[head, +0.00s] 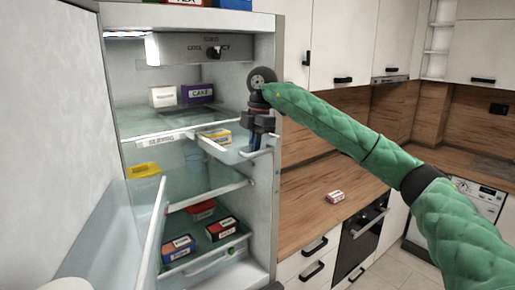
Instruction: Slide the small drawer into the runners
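The small drawer (232,155) is a clear tray with a pale front rim, under the upper glass shelf at the right side of the open fridge. It sticks out toward the front and carries a yellow box (216,136). My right gripper (257,143) points down at its front rim, with the fingers close together and seemingly shut on it. The fingers hide part of the rim. The runners cannot be made out clearly. My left gripper is out of view.
A white box (163,96) and a purple cake box (197,93) stand on the upper shelf (140,122). A yellow tub (144,170) sits lower left. A lower drawer (207,262) holds several boxes. The wooden counter (305,205) at right has one small box (335,196).

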